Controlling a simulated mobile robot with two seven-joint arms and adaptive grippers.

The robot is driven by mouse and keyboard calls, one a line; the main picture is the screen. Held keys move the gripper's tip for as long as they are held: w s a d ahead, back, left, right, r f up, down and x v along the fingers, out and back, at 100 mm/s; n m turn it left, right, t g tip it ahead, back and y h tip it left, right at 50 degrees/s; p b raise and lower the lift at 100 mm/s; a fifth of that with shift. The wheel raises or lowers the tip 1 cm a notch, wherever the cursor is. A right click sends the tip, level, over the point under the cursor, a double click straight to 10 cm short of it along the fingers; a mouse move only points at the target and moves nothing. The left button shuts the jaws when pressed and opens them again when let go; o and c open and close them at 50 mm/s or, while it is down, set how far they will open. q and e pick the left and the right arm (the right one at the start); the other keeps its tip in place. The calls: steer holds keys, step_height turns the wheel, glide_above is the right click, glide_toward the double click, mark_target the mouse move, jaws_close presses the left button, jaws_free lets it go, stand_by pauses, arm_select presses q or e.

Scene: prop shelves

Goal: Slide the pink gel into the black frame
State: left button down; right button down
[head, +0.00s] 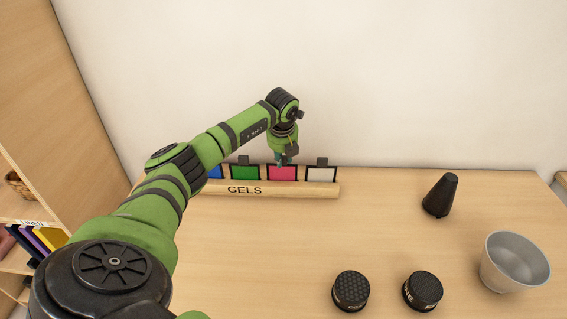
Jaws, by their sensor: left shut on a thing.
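The pink gel (282,173) is a pink sheet with a dark border. It stands upright in the wooden rack (310,189) labelled GELS, between the green gel (245,172) and the white gel (321,174). My left gripper (286,160) reaches down from above and is shut on the top edge of the pink gel. The fingertips are small in the picture and partly hide that edge. I cannot make out a separate black frame in this view. My right gripper is not in view.
A blue gel (215,172) is partly hidden by my left arm. A black cone (440,196), two black round pieces (351,290) and a grey metal bucket (515,263) stand on the right of the table. Shelves (25,210) are at left. The table centre is clear.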

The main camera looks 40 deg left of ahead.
arm_select(q)
steer(key=shift+a+r+p, duration=0.1)
steer(key=shift+r+p, duration=2)
steer(key=shift+r, duration=1.05)
